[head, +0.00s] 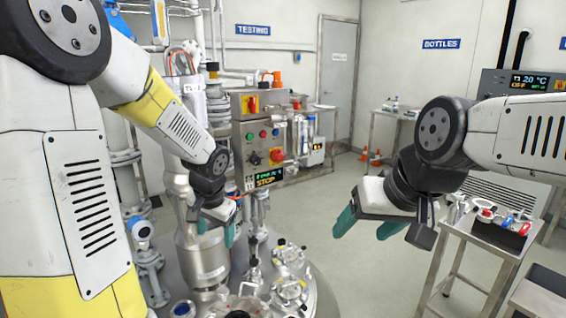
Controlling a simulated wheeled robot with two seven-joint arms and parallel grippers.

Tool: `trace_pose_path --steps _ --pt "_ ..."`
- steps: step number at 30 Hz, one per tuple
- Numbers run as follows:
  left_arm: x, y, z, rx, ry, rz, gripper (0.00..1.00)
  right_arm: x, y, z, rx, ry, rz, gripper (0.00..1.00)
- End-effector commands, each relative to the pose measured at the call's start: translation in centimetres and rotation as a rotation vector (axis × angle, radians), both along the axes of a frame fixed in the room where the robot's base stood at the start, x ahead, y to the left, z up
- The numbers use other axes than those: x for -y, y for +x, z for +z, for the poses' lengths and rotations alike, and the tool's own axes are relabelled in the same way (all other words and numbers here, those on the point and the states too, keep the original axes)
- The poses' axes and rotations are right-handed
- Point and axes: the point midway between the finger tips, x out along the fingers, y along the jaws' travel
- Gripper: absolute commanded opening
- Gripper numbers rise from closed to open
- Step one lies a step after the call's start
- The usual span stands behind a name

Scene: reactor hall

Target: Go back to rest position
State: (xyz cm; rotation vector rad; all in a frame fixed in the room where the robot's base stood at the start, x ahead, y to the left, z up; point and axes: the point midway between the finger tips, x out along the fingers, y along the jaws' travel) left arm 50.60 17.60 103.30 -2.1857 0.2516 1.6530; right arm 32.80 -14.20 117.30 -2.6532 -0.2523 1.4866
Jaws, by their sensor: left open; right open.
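My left gripper (216,232) hangs over the reactor vessel, with its teal fingers apart and nothing seen between them. Its arm comes in large from the left, and the fingers are partly hidden by the wrist. My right gripper (370,224) is open and empty in mid-air over the floor, with its teal fingers spread. Its arm comes in from the right, to the left of a small steel trolley.
The reactor lid (262,290) with its clamps and fittings lies below my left gripper. A control panel (265,150) stands behind it. The steel trolley (480,232) at right holds a black tray of tools. Free floor (350,270) lies between reactor and trolley.

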Motion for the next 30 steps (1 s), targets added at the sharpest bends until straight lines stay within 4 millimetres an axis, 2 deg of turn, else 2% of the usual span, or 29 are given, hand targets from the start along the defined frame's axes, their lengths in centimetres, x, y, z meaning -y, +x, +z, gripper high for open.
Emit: trace_pose_path --steps 1,6,12,16,19,30 --pt "-0.1 -1.4 2.4 0.032 -0.023 0.036 0.68 0.0 0.0 0.0 0.000 0.000 0.000 0.68" --pt "0.4 -6.5 7.8 0.104 -0.126 0.142 0.68 0.0 0.0 0.0 0.000 0.000 0.000 0.68" --pt "1.7 -12.7 11.9 0.178 -0.276 0.230 0.68 0.0 0.0 0.0 0.000 0.000 0.000 0.68" --pt "2.6 -15.7 13.2 0.209 -0.358 0.258 0.68 0.0 0.0 0.0 0.000 0.000 0.000 0.68" --pt "3.1 -17.1 13.7 0.222 -0.399 0.266 0.68 0.0 0.0 0.0 0.000 0.000 0.000 0.68" --pt "3.1 -17.2 13.8 0.224 -0.403 0.267 0.68 0.0 0.0 0.0 0.000 0.000 0.000 0.68"
